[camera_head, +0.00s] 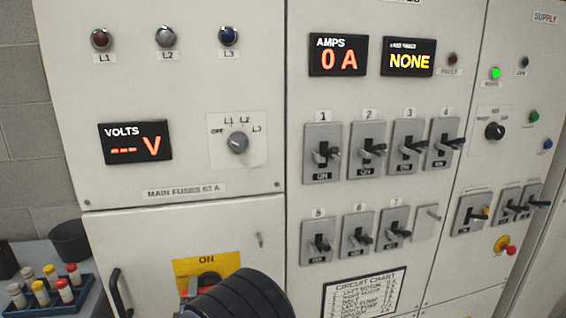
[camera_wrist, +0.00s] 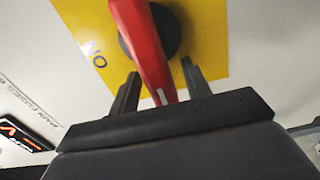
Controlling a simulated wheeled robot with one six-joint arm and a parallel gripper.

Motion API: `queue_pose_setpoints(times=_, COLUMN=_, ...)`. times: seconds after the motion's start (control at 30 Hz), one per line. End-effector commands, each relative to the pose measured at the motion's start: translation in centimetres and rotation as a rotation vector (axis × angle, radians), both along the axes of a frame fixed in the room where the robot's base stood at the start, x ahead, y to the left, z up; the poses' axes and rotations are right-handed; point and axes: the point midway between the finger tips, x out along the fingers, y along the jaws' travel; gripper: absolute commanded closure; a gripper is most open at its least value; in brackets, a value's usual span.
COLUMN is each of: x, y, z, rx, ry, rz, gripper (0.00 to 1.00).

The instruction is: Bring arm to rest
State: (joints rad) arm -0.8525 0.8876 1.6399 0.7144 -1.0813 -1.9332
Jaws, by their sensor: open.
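My gripper (camera_wrist: 160,72) is open in the wrist view, with one finger on each side of a red switch handle (camera_wrist: 143,42). Gaps show between the fingers and the handle, so it is not clamped. The handle sits on a dark round hub (camera_wrist: 168,30) on a yellow plate (camera_wrist: 92,62) marked ON. In the head view the yellow plate (camera_head: 188,266) is low on the left cabinet door, with ON at its top. My dark arm end covers its lower right part there and hides my fingers.
A black door handle (camera_head: 118,293) stands out left of the yellow plate. A rack of fuses (camera_head: 48,296) and a dark cup (camera_head: 70,242) stand on a bench at lower left. Breaker switches (camera_head: 362,152) fill the middle panel. A red knob (camera_head: 509,249) protrudes at right.

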Motion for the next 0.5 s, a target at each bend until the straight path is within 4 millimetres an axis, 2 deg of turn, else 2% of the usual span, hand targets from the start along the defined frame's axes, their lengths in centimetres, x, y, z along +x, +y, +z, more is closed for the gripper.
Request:
queue_pose_setpoints(times=0.27, x=-0.4, y=-0.1, z=-0.2, rx=-0.041, ry=-0.009, rz=0.001, gripper=0.55)
queue_pose_setpoints(times=0.5, x=-4.5, y=-0.9, z=-0.3, rx=-0.040, ry=-0.009, rz=0.004, gripper=0.55)
